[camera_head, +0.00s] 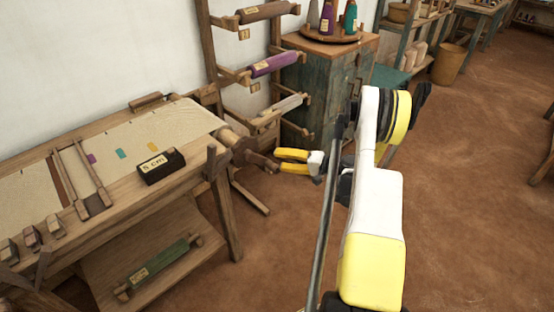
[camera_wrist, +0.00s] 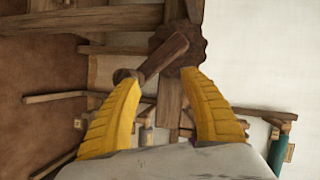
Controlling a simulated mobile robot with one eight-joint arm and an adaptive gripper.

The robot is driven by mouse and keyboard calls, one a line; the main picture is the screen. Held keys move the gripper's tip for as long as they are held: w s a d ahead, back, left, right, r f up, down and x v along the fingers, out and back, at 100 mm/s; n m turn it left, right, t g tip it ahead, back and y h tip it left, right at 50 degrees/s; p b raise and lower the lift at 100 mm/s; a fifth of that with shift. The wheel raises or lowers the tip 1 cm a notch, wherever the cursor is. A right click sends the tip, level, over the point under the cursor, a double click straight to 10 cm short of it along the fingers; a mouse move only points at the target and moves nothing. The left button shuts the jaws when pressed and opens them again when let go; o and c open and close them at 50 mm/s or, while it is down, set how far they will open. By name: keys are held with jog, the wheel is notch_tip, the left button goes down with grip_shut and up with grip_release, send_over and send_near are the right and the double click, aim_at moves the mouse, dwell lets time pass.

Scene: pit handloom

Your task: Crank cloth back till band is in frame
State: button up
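The pale cloth (camera_head: 185,121) lies stretched over the loom at left, with small purple (camera_head: 91,158), teal (camera_head: 122,153) and yellow (camera_head: 153,147) marks in a row. The marks lie right of a wooden frame of two bars (camera_head: 95,172) across the cloth. A wooden crank handle (camera_head: 262,160) sticks out from the loom's right end; in the wrist view the handle (camera_wrist: 160,57) runs from a dark toothed wheel (camera_wrist: 193,47). My gripper (camera_head: 279,161) is open at the handle's end. In the wrist view its yellow fingertips (camera_wrist: 156,75) are spread; I cannot tell whether they touch the handle.
A dark block labelled 5 cm (camera_head: 161,166) sits on the loom's front beam. A rack with rolls, one purple (camera_head: 272,64), stands behind the crank. A green cabinet (camera_head: 335,88) stands behind my arm.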

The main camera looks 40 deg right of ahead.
jog(key=f+v, duration=0.1)
jog(key=v, duration=0.6)
jog(key=shift+s+d, duration=0.2)
jog(key=shift+s, duration=0.25)
jog(key=shift+r, duration=0.15)
